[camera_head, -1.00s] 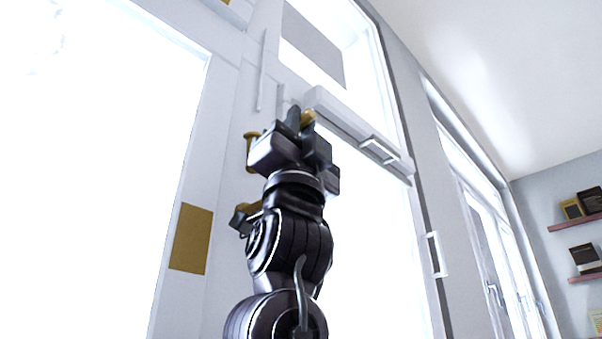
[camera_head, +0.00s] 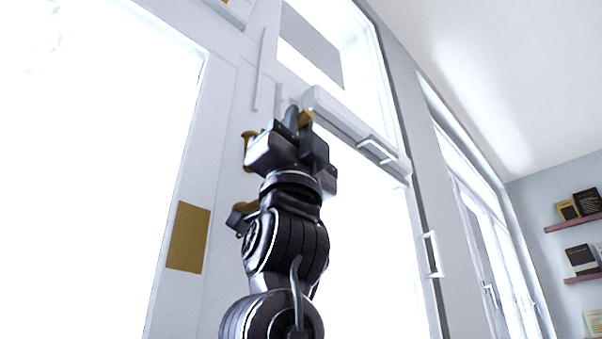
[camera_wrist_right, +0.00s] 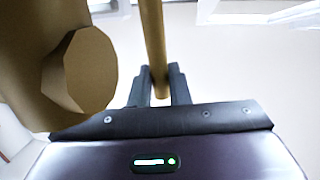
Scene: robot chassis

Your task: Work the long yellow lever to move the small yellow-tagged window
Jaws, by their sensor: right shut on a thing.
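My right gripper (camera_head: 300,120) reaches up from below in the head view, in front of the white window frame. In the right wrist view its two dark fingers (camera_wrist_right: 160,90) are closed around a long yellow-brown bar, the lever (camera_wrist_right: 152,35). A bit of the lever shows at the fingertips in the head view (camera_head: 306,117); the rest is hidden there. A yellow tag (camera_head: 188,237) sits on the white frame at left, and part of another (camera_head: 224,2) shows at the top edge. I cannot tell which pane is the small tagged window. My left gripper is out of view.
A thick yellow-brown piece (camera_wrist_right: 60,70) is close beside the gripper. Small yellow-brown fittings (camera_head: 249,150) are on the frame left of my wrist. A white ledge (camera_head: 350,130) with a handle is just right of the gripper. Shelves (camera_head: 575,224) stand far right.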

